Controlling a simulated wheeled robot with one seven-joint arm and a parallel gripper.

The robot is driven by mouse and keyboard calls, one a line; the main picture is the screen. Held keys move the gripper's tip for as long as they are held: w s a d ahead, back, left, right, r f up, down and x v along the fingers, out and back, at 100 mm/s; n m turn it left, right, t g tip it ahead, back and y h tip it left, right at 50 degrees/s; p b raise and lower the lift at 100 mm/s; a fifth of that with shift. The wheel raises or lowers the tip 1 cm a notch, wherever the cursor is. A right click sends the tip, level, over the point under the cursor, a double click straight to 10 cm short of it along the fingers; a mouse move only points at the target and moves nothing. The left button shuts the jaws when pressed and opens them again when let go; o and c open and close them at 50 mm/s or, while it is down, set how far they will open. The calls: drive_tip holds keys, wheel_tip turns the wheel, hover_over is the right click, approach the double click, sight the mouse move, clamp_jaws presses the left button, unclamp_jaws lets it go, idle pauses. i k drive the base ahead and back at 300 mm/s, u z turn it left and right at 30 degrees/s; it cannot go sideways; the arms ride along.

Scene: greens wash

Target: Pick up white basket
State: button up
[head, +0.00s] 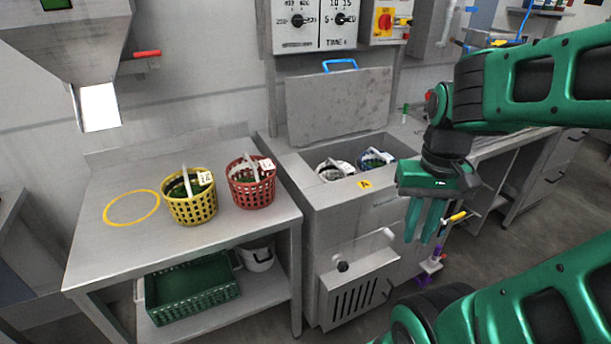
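The white basket (323,171) sits inside the open well of the steel washing machine (345,215), at the left of the well. Only its upper part and handle show, with dark contents inside; its lower part is hidden by the machine's front wall. A blue basket (376,158) sits just to its right in the same well. My green gripper (424,241) hangs with its fingers down, to the right of the white basket in the picture and apart from it. The fingers look a little apart, with nothing visible between them.
A yellow basket (192,207) and a red basket (251,190) stand on the steel table (120,245), beside an empty yellow ring (131,208). A green crate (190,295) and a white bucket (257,258) are on its lower shelf. The machine's lid (337,107) stands raised behind the well.

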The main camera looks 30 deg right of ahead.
sight(345, 168)
drive_tip(key=z, duration=0.25)
drive_tip(key=i, duration=0.95)
drive_tip(key=z, duration=0.5)
